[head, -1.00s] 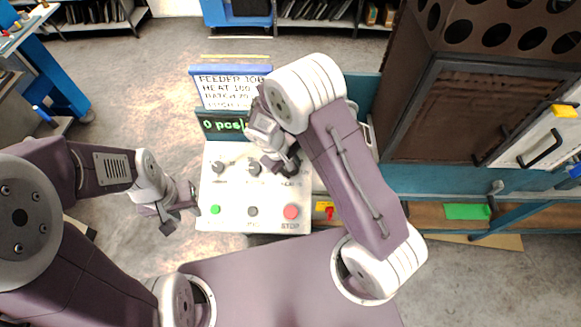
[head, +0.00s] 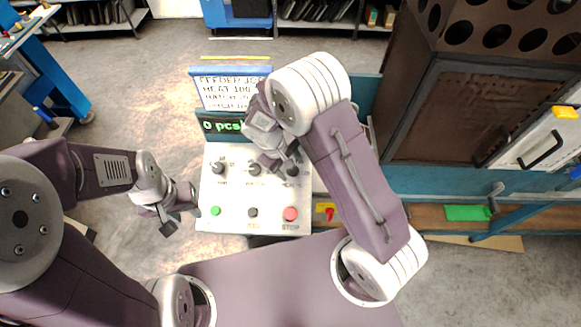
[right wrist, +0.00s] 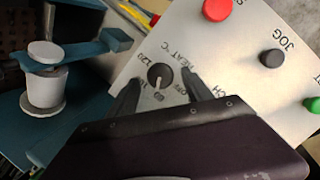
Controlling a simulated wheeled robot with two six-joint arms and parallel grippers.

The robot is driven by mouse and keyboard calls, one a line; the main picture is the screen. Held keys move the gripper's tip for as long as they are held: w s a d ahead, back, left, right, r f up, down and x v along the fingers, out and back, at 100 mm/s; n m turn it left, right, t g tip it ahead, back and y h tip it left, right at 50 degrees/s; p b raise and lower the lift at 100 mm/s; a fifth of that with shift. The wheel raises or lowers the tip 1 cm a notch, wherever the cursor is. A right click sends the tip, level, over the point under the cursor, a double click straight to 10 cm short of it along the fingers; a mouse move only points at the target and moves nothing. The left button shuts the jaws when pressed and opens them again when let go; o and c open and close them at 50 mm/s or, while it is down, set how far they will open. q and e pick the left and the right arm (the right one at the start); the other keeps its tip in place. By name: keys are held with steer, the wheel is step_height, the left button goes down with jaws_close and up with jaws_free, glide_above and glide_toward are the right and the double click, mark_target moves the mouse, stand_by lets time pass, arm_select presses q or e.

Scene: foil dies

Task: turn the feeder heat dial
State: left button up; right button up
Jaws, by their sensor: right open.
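The heat dial (right wrist: 160,76) is a round black knob on the pale control panel (right wrist: 210,60), by the word HEAT in the right wrist view. A light mark on it points toward the bottom of that picture; the nearby numbers are too small to read surely. My right gripper (right wrist: 158,90) is open, its two fingers on either side of the dial, and I cannot tell whether they touch it. In the head view my right gripper (head: 281,166) partly covers the panel's right side near the dial (head: 293,170). My left gripper (head: 183,220) is open and empty left of the panel.
A sign (head: 232,90) reads FEEDER JOB, HEAT 100, above a display (head: 222,126) showing 0 pcs. Two more dials sit left of the heat dial. Green, dark and red STOP (head: 290,214) buttons line the panel's front. A brown cabinet (head: 480,110) stands right.

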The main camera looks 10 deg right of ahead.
steer(key=v, duration=0.7)
steer(key=shift+r+b, duration=0.3)
